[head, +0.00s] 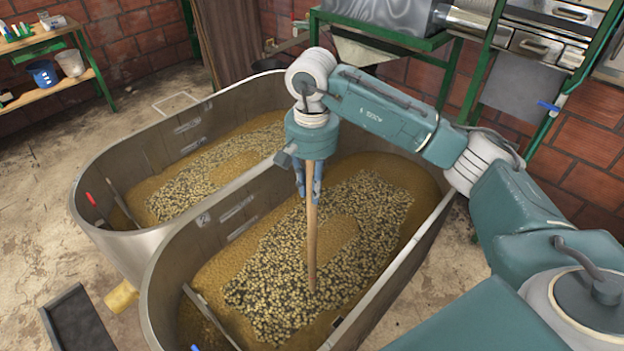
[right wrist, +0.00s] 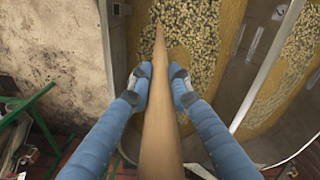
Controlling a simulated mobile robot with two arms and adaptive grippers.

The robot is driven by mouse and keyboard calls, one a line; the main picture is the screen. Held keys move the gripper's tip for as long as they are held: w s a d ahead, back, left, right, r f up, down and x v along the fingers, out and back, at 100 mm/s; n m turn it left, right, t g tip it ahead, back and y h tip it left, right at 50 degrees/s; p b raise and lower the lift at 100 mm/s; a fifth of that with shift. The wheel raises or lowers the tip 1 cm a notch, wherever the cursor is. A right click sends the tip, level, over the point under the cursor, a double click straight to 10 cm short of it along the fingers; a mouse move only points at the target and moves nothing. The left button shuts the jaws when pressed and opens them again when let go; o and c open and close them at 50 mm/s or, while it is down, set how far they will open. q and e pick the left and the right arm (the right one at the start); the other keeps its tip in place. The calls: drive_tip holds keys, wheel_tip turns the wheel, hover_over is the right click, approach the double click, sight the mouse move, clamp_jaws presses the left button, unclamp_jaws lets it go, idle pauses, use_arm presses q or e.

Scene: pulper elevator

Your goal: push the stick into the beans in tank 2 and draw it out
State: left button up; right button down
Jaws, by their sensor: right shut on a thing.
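My right gripper (head: 308,195) is shut on a long wooden stick (head: 312,235), which hangs nearly upright over the nearer metal tank (head: 155,295). Floating beans (head: 370,205) and brownish water fill this tank. The stick's lower end meets the beans near the middle in the head view; I cannot tell how deep it is, if at all. In the right wrist view the two blue fingers (right wrist: 160,85) hold the stick (right wrist: 160,120) between them, and it runs away toward the beans (right wrist: 190,20). My left gripper is not in view.
A second tank (head: 95,190) with beans stands beside it, behind and to the left. A green frame with metal machinery (head: 515,45) stands at the back right. A shelf (head: 50,90) with buckets is at the far left. A dark tray (head: 75,325) lies at the lower left.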

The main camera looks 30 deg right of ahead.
wheel_tip(320, 180, down, 22)
drive_tip(key=b, duration=0.9)
drive_tip(key=shift+r+b, duration=0.15)
drive_tip(key=shift+b, duration=0.25)
wheel_tip(320, 180, up, 33)
drive_tip(key=p, duration=1.6)
wheel_tip(320, 180, up, 10)
drive_tip(key=r+p, duration=0.1)
hover_over(312, 243)
drive_tip(key=w, duration=0.1)
drive_tip(key=shift+d+f, duration=0.25)
drive_tip(key=shift+d, duration=0.05)
drive_tip(key=shift+w, duration=0.1)
drive_tip(key=s+a+f+n+b, duration=0.2)
drive_tip(key=s+f+b, duration=0.2)
drive_tip(key=f, duration=0.5)
drive_tip(key=s+a+f+n+b, duration=0.2)
drive_tip(key=s+f+b, duration=0.3)
drive_tip(key=f, duration=0.3)
drive_tip(key=s+a+f+n+b, duration=0.2)
drive_tip(key=s+f+b, duration=0.3)
drive_tip(key=f, duration=0.4)
drive_tip(key=shift+s+a+f+n, duration=0.35)
drive_tip(key=shift+s+n, duration=0.25)
drive_tip(key=shift+n, duration=0.1)
